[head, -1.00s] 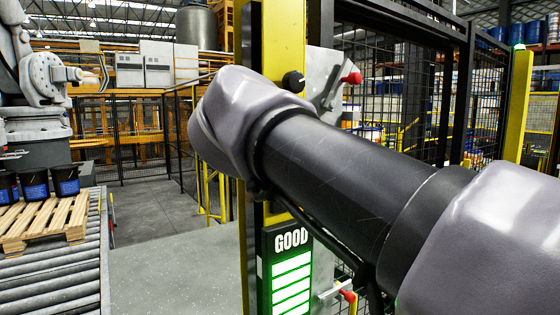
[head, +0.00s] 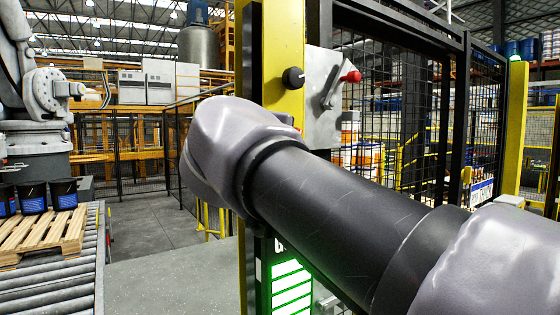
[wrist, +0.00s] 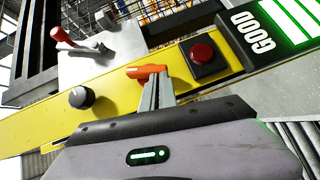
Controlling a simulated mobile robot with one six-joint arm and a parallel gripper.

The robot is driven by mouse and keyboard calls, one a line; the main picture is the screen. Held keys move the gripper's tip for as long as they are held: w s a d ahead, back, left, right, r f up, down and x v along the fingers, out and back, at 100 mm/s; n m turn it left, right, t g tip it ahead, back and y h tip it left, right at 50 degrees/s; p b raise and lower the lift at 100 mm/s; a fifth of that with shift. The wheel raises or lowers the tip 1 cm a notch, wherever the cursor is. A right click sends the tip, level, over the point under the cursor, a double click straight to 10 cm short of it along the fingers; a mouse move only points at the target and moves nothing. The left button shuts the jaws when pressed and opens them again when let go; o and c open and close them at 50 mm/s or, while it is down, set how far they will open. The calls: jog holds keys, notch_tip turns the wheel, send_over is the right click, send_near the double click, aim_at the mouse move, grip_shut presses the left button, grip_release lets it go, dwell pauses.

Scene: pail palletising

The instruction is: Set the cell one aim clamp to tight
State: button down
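A grey plate (head: 318,110) on the yellow post carries a lever with a red handle (head: 351,76); it is probably the aim clamp, but no label is legible. In the wrist view the red-handled lever (wrist: 62,34) lies at upper left. A black knob (head: 293,78) sits on the post beside the plate; it also shows in the wrist view (wrist: 81,97). My gripper (wrist: 147,72) shows orange tips close together, in front of the post between the knob and a red button (wrist: 203,54). It appears shut and empty, apart from the lever. My arm hides it in the head view.
A green-lit GOOD display (wrist: 270,28) is on the post past the button. Black mesh fencing (head: 400,110) stands behind. At left, a pallet (head: 40,235) with dark pails (head: 63,193) rests on a roller conveyor (head: 55,280).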

jog(key=shift+d+f+n+t+h+b, duration=0.1)
jog(key=shift+f+n+t+h+b, duration=0.25)
jog(key=shift+b, duration=0.4)
jog(key=shift+w+d+f+b, duration=0.1)
jog(key=shift+w+f+b, duration=0.1)
jog(key=shift+b, duration=0.55)
dwell(1.1)
jog(key=shift+r, duration=0.1)
